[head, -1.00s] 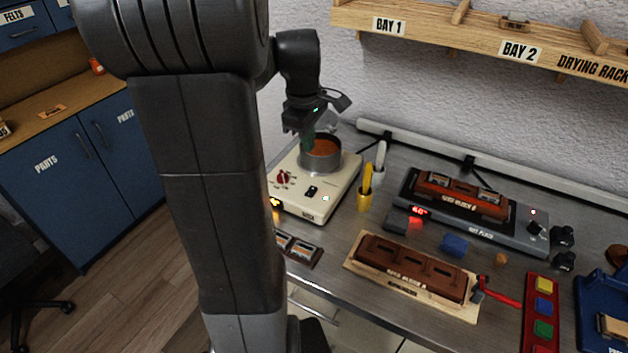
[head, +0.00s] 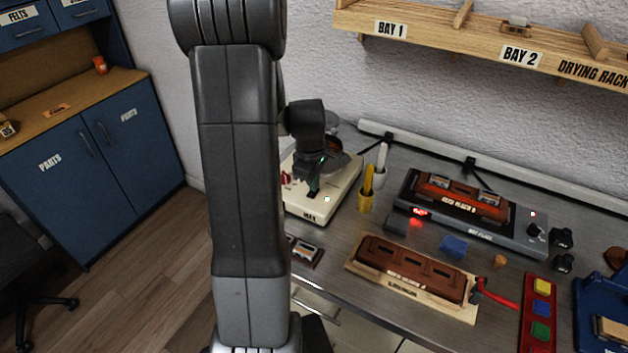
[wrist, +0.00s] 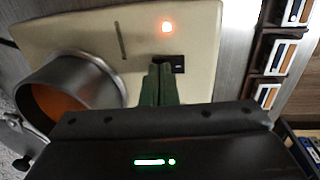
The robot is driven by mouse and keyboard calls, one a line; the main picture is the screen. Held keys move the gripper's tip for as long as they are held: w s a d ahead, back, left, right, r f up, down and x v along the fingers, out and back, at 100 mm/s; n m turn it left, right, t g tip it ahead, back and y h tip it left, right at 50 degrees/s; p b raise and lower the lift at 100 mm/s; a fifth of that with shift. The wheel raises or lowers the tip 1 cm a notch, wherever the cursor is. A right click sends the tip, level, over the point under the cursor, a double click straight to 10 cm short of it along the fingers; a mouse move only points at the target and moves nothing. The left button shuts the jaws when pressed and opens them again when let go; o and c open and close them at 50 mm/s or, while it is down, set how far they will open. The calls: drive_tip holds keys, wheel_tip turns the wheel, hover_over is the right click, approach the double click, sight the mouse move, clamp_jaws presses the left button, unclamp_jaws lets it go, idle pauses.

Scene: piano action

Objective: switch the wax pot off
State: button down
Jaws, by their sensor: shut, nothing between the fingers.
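The wax pot's cream base (head: 334,196) stands at the back left of the bench; its metal pot (wrist: 75,88) with orange wax shows at the left of the wrist view. A black rocker switch (wrist: 176,62) sits on the base, partly hidden by my fingers. A small lamp (wrist: 167,27) near it glows orange. My gripper (wrist: 161,70) is shut and empty, its green fingertips together at the switch's edge; I cannot tell whether they touch it. In the head view my gripper (head: 314,192) is over the base's front, and a red knob (head: 286,178) shows beside my arm.
A yellow holder (head: 365,200) and a white holder (head: 379,172) stand just right of the wax pot. A hot plate (head: 470,215) and a brown wooden block (head: 410,268) lie further right. The drying rack (head: 480,30) hangs above.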

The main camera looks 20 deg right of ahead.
drive_tip(key=shift+f, duration=0.1)
drive_tip(key=shift+f+b, duration=0.25)
drive_tip(key=shift+b, duration=0.1)
drive_tip(key=shift+s, duration=0.1)
drive_tip(key=shift+s+a+f, duration=0.15)
drive_tip(key=shift+s+a, duration=0.25)
drive_tip(key=shift+s, duration=0.05)
drive_tip(key=shift+s+a, duration=0.15)
drive_tip(key=shift+a, duration=0.05)
